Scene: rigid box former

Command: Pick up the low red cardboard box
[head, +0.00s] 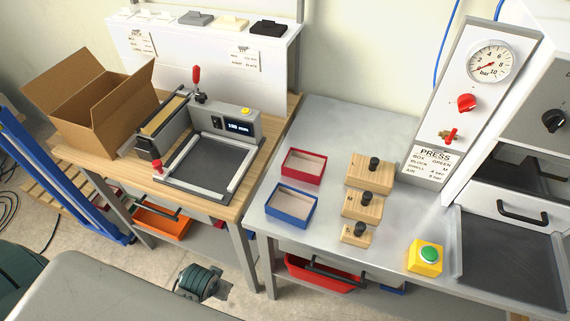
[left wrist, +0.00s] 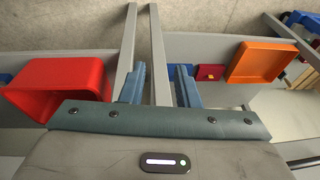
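The low red cardboard box (head: 303,178) is in the head view, upright and open-topped with a pale inside, on the grey metal table. It sits just behind a similar blue box (head: 287,217). My left gripper (left wrist: 160,72) shows only in the left wrist view. Its two blue fingers are apart with nothing between them. It looks down on the lower shelves and the floor, and the low red box does not show there. My right gripper is in neither view.
Wooden blocks with black knobs (head: 372,178) stand right of the boxes. A green button on a yellow base (head: 427,257) is nearer the front. A sizing fixture (head: 205,165) and open carton (head: 90,100) are left. A red bin (left wrist: 60,88) and orange bin (left wrist: 262,62) flank my left fingers.

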